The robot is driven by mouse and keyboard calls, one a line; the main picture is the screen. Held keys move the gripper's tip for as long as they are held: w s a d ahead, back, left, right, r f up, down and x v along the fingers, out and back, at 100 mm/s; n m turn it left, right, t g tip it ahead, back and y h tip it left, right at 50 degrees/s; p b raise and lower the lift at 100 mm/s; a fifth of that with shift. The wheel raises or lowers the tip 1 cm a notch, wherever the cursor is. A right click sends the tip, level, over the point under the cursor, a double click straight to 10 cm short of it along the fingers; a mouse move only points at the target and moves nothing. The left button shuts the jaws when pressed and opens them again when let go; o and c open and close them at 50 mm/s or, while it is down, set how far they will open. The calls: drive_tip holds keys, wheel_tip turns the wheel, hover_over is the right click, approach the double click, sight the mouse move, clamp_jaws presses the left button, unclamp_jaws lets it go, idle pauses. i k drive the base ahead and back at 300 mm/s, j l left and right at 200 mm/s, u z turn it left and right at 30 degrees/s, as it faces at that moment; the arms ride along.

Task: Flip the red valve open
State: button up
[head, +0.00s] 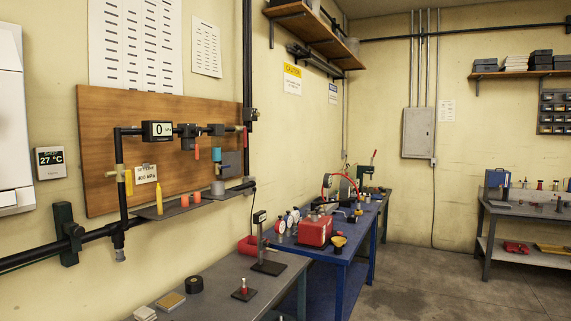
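A black pipe assembly is mounted on a brown wooden board (100,140) at the left wall. A small orange-red lever (196,152) hangs down below a dark valve body (188,131) on the upper pipe. I cannot tell which of these is the red valve. A yellow lever (129,183) hangs on the left vertical pipe. A gauge display (158,130) on the pipe reads 0. My gripper is not in view.
A narrow shelf (150,213) below the pipes holds a yellow bottle (159,199), red cups (184,201) and a grey cone-shaped piece (218,187). A grey bench (225,270) with small items stands below, then a blue bench (345,254) with tools. The floor (450,285) at right is clear.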

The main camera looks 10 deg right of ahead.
sight(244, 130)
drive_tip(key=i+l+u, duration=0.2)
drive_tip(key=i, duration=0.2)
drive_tip(key=i+l+u, duration=0.2)
drive_tip(key=i, duration=0.15)
drive_tip(key=i+l+z, duration=0.35)
drive_tip(key=i, duration=0.8)
drive_tip(key=i+z, duration=0.4)
drive_tip(key=i, duration=0.8)
